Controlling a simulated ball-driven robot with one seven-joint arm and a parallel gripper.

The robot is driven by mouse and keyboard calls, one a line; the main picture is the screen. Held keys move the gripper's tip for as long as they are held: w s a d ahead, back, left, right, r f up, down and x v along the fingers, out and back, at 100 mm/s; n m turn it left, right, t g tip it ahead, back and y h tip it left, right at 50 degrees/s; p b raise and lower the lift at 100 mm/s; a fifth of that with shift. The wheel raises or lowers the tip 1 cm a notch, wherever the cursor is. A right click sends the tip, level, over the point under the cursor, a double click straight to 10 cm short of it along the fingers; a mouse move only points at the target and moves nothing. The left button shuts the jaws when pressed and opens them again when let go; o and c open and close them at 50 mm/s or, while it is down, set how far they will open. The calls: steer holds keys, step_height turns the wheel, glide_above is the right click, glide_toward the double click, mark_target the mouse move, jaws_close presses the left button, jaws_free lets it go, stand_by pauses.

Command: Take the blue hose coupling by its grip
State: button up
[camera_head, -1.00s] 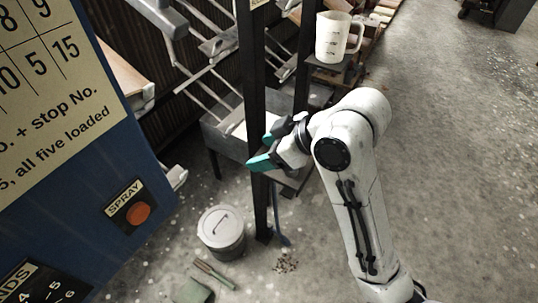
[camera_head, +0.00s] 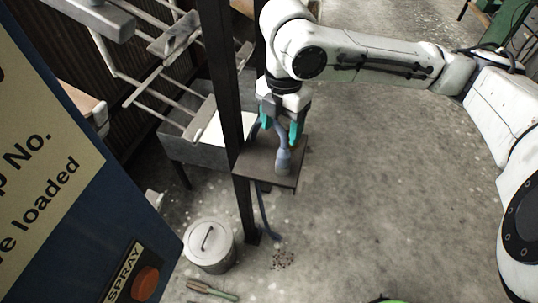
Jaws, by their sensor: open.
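The blue hose coupling (camera_head: 283,160) looks grey-blue and stands upright on a small dark shelf (camera_head: 254,164) fixed to a post. Its wider base rests on the shelf and its narrower upper part rises toward my gripper (camera_head: 281,131). My gripper points down over the shelf, its teal fingertips apart, one on each side of the coupling's upper part. The jaws are open. The top of the coupling is partly hidden by the gripper, and I cannot tell whether a finger touches it. A blue hose (camera_head: 264,212) hangs below the shelf.
The dark upright post (camera_head: 223,80) stands just left of the gripper. A lidded grey bucket (camera_head: 210,246) is on the floor at lower left, near a brush (camera_head: 211,290). The blue control panel (camera_head: 150,215) fills the left side. Floor to the right is open.

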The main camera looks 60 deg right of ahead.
mark_target(284, 155)
steer(key=f, duration=0.5)
steer(key=shift+s+d+f+b, duration=0.1)
steer(key=shift+d+f+b, duration=0.1)
steer(key=shift+f+b, duration=0.2)
steer(key=shift+s+d+f+b, duration=0.1)
steer(key=shift+d+f+b, duration=0.05)
steer(key=shift+f, duration=1.15)
steer(key=shift+s+d+f+b, duration=0.1)
steer(key=shift+d+f+b, duration=0.05)
steer(key=shift+f, duration=1.15)
steer(key=shift+c, duration=0.5)
steer(key=c, duration=1)
steer(key=shift+r, duration=0.15)
